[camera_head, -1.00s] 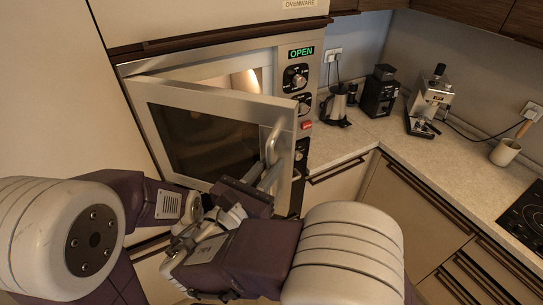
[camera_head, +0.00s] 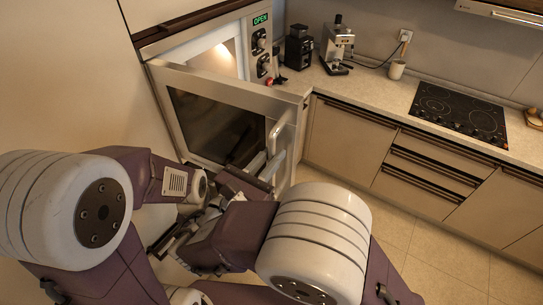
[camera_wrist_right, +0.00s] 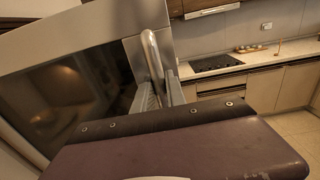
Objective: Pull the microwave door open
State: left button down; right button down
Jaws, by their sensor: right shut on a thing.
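The microwave (camera_head: 190,42) is at the upper left in the head view, with its green OPEN display lit and its inside glowing. Its door (camera_head: 223,84) is swung part way out, with a dark glass pane. The curved metal handle (camera_head: 281,130) is at the door's free edge; it also shows in the right wrist view (camera_wrist_right: 152,55). My right gripper (camera_head: 266,165) is shut on the handle, its fingers around the lower part. The fingers also show in the right wrist view (camera_wrist_right: 160,92). My left arm's end (camera_head: 200,186) is below the door; its fingers are mostly hidden behind the right arm.
Drawers (camera_head: 433,165) are below. The tiled floor (camera_head: 405,215) in front of them is clear.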

jog(key=shift+s+a+r, duration=0.1)
jog(key=shift+s+a, duration=0.05)
jog(key=shift+s, duration=0.1)
jog(key=shift+w, duration=0.15)
jog(key=c, duration=1.4)
grip_release()
jog(key=shift+o, duration=0.2)
